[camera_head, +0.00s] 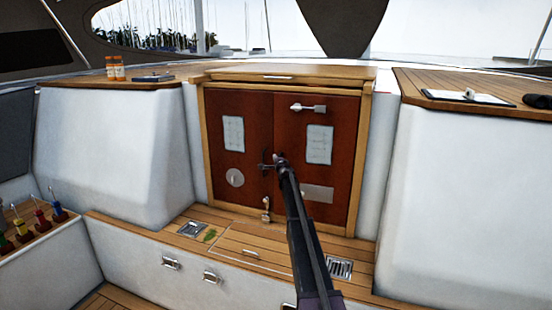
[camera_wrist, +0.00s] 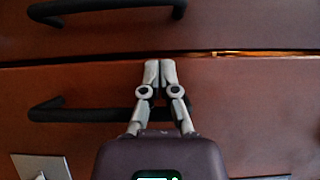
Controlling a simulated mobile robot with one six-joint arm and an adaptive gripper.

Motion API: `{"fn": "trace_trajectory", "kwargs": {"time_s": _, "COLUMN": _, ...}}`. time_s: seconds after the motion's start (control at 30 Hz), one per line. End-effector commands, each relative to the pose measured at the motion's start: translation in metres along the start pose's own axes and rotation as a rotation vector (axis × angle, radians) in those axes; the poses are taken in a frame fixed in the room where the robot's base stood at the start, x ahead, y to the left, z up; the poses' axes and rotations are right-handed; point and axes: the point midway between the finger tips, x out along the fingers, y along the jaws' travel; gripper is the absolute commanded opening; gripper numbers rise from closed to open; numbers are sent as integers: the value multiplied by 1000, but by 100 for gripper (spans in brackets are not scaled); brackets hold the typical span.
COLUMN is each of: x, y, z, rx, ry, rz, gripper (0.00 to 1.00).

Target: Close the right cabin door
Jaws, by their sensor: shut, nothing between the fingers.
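The right cabin door (camera_head: 335,130) is a red-brown wooden panel. It looks shut or nearly shut, its edge against the left cabin door (camera_head: 237,110). In the wrist view the seam between the two panels runs across the picture, with a thin bright line along its right part. A dark bar handle (camera_wrist: 75,112) sits on the lower panel and another (camera_wrist: 107,10) on the upper one. My gripper (camera_head: 279,159) is in front of the right door near the seam. Its fingers (camera_wrist: 160,64) are together and empty, crossing in front of the lower handle. I cannot tell whether they touch the door.
A metal latch (camera_head: 308,107) is at the top of the right door, and a brass fitting (camera_head: 266,208) stands low at the seam. White cockpit blocks (camera_head: 120,140) flank the doorway. A wooden step (camera_head: 250,248) with small drains lies below.

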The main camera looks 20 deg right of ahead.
Motion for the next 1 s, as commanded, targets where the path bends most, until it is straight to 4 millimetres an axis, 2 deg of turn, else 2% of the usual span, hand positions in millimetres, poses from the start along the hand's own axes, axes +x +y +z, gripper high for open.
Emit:
{"fn": "trace_trajectory", "kwargs": {"time_s": 0.03, "x": -8, "y": -1, "z": 10, "rx": 0, "ry": -6, "rz": 0, "gripper": 0}}
{"fn": "trace_trajectory", "kwargs": {"time_s": 0.2, "x": -34, "y": -1, "z": 31, "rx": 1, "ry": -11, "rz": 0, "gripper": 0}}
{"fn": "trace_trajectory", "kwargs": {"time_s": 0.5, "x": -70, "y": -1, "z": 62, "rx": 2, "ry": -14, "rz": -1, "gripper": 0}}
{"fn": "trace_trajectory", "kwargs": {"time_s": 0.7, "x": -83, "y": -1, "z": 72, "rx": 2, "ry": -15, "rz": -1, "gripper": 0}}
{"fn": "trace_trajectory", "kwargs": {"time_s": 1.0, "x": -85, "y": -1, "z": 75, "rx": 2, "ry": -16, "rz": -1, "gripper": 0}}
